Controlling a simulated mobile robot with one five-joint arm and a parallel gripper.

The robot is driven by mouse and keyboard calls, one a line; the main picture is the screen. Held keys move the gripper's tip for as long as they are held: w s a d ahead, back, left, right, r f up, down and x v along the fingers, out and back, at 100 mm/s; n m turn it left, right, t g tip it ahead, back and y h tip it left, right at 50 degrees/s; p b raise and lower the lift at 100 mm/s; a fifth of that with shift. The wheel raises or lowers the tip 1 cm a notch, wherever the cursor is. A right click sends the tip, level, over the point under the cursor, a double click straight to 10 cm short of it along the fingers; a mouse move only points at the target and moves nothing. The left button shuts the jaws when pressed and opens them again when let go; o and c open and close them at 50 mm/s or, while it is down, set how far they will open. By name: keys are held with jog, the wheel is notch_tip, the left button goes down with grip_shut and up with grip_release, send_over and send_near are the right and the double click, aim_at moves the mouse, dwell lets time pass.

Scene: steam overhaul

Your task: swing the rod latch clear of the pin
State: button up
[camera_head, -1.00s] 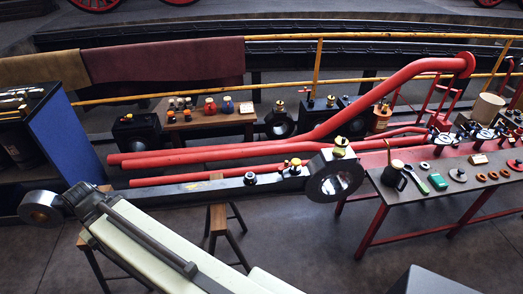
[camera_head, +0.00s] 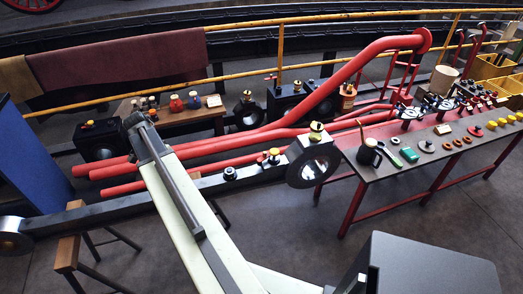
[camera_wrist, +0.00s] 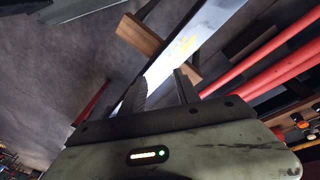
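A long dark rod (camera_head: 110,207) lies across wooden trestles, with a large round end (camera_head: 313,162) at right and a smaller round eye (camera_head: 12,241) at left. On its right part sit a dark knob (camera_head: 230,173), a small red and yellow fitting (camera_head: 273,157) and a brass cap (camera_head: 316,129). I cannot tell which is the rod latch or its pin. The rod also shows, bright with yellow marks, in the wrist view (camera_wrist: 208,32). My gripper (camera_wrist: 160,90) is open, its two dark fingers apart with the rod beyond them. My arm hides part of the rod in the head view.
Red pipes (camera_head: 220,145) run just behind the rod. A red-legged bench (camera_head: 385,172) with tools and small parts stands right. A wooden trestle (camera_head: 72,247) supports the rod's left part. A yellow rail (camera_head: 250,74) crosses behind. Open floor shows at lower right.

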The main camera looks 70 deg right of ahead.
jog(key=s+d+m+g, duration=0.1)
jog(key=s+d+m, duration=0.95)
jog(key=d, duration=0.75)
jog(key=m+g, duration=0.1)
jog(key=m, duration=0.4)
send_near(264, 156)
jog(key=shift+n+y, duration=0.3)
jog(key=shift+n, duration=0.05)
jog(key=b+x, duration=0.3)
jog(key=d+b+x, duration=0.1)
jog(key=b+x, duration=0.3)
jog(key=shift+s+d+f, duration=0.15)
jog(key=shift+d+f, duration=0.05)
jog(key=shift+d, duration=0.05)
jog(key=shift+r+g, duration=0.1)
jog(key=shift+g, duration=0.2)
